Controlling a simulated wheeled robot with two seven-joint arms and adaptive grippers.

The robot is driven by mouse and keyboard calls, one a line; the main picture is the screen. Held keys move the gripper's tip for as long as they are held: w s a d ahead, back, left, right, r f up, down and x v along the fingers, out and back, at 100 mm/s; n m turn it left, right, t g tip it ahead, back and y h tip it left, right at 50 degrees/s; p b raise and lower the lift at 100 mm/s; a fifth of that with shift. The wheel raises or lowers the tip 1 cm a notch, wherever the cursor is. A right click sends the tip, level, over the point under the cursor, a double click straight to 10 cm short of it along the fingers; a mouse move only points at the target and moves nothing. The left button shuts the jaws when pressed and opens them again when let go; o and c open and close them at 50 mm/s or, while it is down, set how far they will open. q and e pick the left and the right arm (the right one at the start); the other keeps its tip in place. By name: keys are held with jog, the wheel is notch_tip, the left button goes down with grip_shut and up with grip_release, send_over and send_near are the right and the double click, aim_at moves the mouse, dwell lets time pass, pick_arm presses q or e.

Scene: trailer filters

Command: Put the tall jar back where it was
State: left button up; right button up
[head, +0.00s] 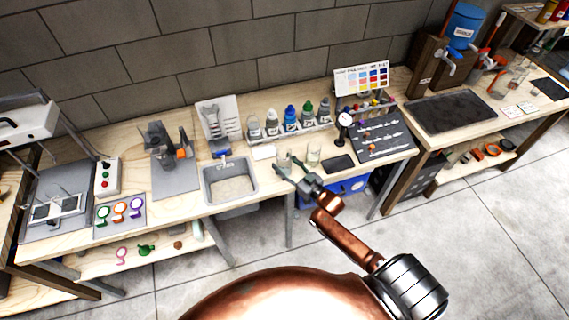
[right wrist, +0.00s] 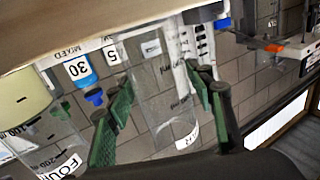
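The tall jar (right wrist: 158,95) is clear and looks empty, with a white label near its rim. In the right wrist view, which is upside down, it stands between the green fingers of my right gripper (right wrist: 162,95). Both fingers lie against its sides. In the head view the jar (head: 283,160) is at my right gripper (head: 291,166), over the bench's front part, right of the sink. I cannot tell whether its base touches the bench. A second clear jar (head: 313,155), with a label and graduations in the right wrist view (right wrist: 50,130), stands just to the right. My left gripper is out of view.
Several capped bottles (head: 290,118) stand in a row behind. The sink (head: 229,181) is to the left, with a white block (head: 264,152) beside it. A dark pad (head: 338,163), a round gauge on a stand (head: 344,121) and a dark board (head: 383,137) are to the right.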

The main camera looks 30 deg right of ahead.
jog(key=shift+o, duration=1.1)
jog(key=shift+r, duration=0.15)
jog(key=s+d, duration=0.2)
jog(key=s, duration=0.9)
jog(key=shift+s, duration=0.4)
jog(key=shift+d, duration=0.1)
